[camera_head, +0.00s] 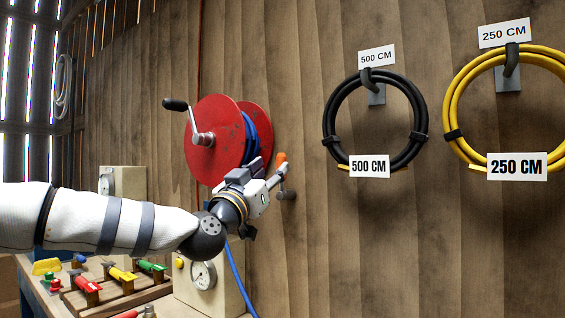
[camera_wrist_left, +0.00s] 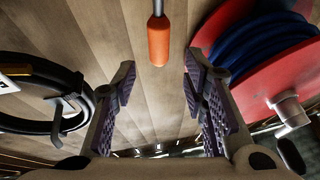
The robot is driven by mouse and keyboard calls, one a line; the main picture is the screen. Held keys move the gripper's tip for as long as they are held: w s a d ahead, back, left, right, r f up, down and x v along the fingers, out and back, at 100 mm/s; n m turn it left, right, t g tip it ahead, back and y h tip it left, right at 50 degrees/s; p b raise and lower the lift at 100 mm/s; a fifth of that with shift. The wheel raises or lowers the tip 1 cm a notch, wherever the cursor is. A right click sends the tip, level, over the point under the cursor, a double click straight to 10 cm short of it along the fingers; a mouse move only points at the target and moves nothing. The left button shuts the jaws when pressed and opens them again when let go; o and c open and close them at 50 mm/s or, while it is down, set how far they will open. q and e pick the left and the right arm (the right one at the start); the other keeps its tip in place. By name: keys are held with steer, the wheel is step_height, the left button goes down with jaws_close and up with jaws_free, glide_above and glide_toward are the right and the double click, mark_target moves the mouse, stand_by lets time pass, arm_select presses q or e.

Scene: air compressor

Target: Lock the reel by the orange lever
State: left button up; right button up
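The red hose reel (camera_head: 213,140) with blue hose wound on it is mounted on the wooden wall, its crank handle (camera_head: 176,104) at the upper left. The orange lever (camera_head: 281,158) sticks up just right of the reel. My left gripper (camera_head: 270,180) is beside the reel, close to the lever. In the left wrist view the orange lever grip (camera_wrist_left: 158,42) hangs between the open fingers (camera_wrist_left: 158,95), beyond their tips, with no contact visible. The reel (camera_wrist_left: 270,60) is on the right there. My right gripper is in neither view.
A black hose coil (camera_head: 327,120) and a yellow hose coil (camera_head: 455,110) hang on the wall to the right. A bench below holds colored valves (camera_head: 120,275) and gauge boxes (camera_head: 203,275). A blue hose (camera_head: 238,275) runs down from the reel.

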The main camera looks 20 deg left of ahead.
mark_target(279, 164)
arm_select(q)
steer(key=x, duration=0.3)
steer(key=f+x, duration=0.1)
steer(key=x, duration=0.1)
steer(key=shift+w+r, duration=0.15)
steer(key=shift+w, duration=0.25)
steer(key=shift+w+d+r, duration=0.15)
steer(key=shift+w+r, duration=0.2)
steer(key=shift+w, duration=0.1)
steer(key=shift+c, duration=0.6)
jaws_close()
